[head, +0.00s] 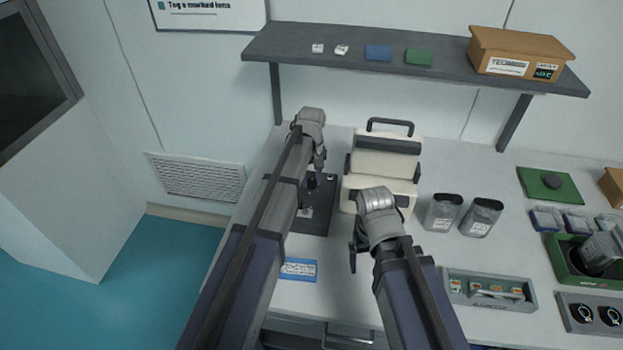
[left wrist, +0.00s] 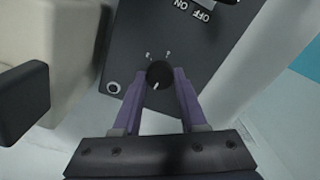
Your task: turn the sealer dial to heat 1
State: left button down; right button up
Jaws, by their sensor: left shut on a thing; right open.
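The black sealer dial (left wrist: 158,74) sits on the dark control box (left wrist: 130,40) in the left wrist view. My left gripper (left wrist: 159,80) has its two purple fingers on either side of the dial, shut on it. The dial's white pointer faces down and slightly left in that view, away from two small white marks above it. In the head view the control box (head: 318,222) stands left of the cream sealer (head: 383,165), and my left gripper (head: 315,176) reaches down over it, partly hiding the dial. My right gripper (head: 353,258) is open and empty in front of the sealer.
An ON/OFF label (left wrist: 193,9) is on the control box. Two grey jars (head: 462,214) stand right of the sealer. A blue card (head: 299,269) lies in front of the control box. A tray of small parts (head: 488,290) is at front right. A shelf (head: 400,66) hangs above.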

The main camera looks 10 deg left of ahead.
aim_at(311, 182)
pick_arm(q)
jog(key=shift+n, duration=0.5)
jog(key=shift+c, duration=2.2)
grip_release()
jog(key=shift+r, duration=0.15)
pick_arm(e)
jog(key=shift+r, duration=0.15)
pick_arm(q)
notch_tip(311, 182, up, 8)
jog(key=p, duration=0.8)
jog(key=shift+f, duration=0.2)
pick_arm(e)
notch_tip(311, 182, up, 8)
jog(key=shift+f, duration=0.25)
